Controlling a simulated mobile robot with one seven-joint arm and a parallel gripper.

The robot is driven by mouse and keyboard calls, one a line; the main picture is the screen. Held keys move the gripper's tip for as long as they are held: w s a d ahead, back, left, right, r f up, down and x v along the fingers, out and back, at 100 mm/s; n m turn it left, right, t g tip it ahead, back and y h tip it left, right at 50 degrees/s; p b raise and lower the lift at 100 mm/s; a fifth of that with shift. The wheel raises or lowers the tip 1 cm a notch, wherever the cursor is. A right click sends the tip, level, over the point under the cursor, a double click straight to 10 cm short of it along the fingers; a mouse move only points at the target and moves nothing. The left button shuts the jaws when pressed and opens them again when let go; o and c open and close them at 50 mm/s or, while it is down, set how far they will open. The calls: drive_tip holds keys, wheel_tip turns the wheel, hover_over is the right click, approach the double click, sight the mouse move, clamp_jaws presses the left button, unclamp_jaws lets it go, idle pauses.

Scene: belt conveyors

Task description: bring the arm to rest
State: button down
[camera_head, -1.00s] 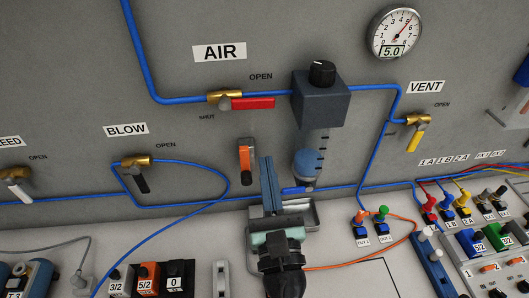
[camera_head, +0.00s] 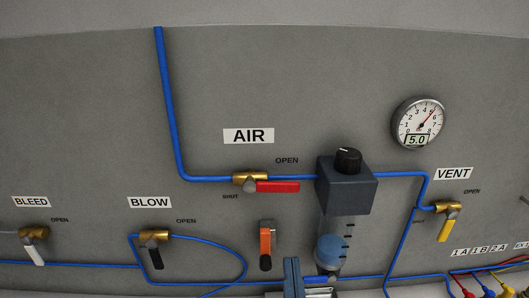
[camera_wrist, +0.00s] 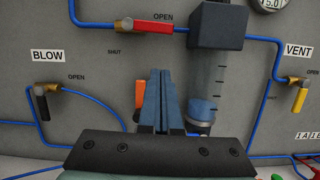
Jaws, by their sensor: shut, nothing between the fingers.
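My gripper (camera_wrist: 160,88) shows in the wrist view with its two blue-grey fingers together and nothing between them. It points toward the grey wall panel, in front of the orange-handled lever and left of the clear filter bowl. In the head view only the upper part of my gripper (camera_head: 292,264) shows at the bottom edge; the rest of the arm is out of frame. The fingers look apart from the panel, but the exact gap cannot be told.
The red AIR valve handle (camera_head: 277,187) lies toward OPEN. The filter regulator (camera_head: 346,186) juts from the panel beside my gripper. The gauge (camera_head: 419,122) reads 5.0. The BLEED (camera_head: 38,254), BLOW (camera_head: 155,257) and yellow VENT (camera_head: 444,230) handles stick out, with blue hoses between.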

wheel_tip(320, 180, up, 24)
drive_tip(key=s+d+m+t+h, duration=0.15)
drive_tip(key=m+h, duration=0.25)
drive_tip(key=m, duration=0.8)
drive_tip(key=d+m+t+h, duration=0.15)
drive_tip(key=m+h, duration=0.35)
drive_tip(key=m, duration=0.7)
drive_tip(key=s+a+r+m+t+y, duration=0.1)
drive_tip(key=s+a+r+m+y, duration=0.1)
drive_tip(key=a+r+m+y, duration=0.2)
drive_tip(key=s+a+r+m+t+y, duration=0.2)
drive_tip(key=a+r+m+y, duration=0.2)
drive_tip(key=r+m, duration=0.3)
wheel_tip(320, 180, up, 4)
drive_tip(key=shift+s+a+f+m+y, duration=0.2)
drive_tip(key=shift+s+a+m+y, duration=0.1)
drive_tip(key=shift+y, duration=0.2)
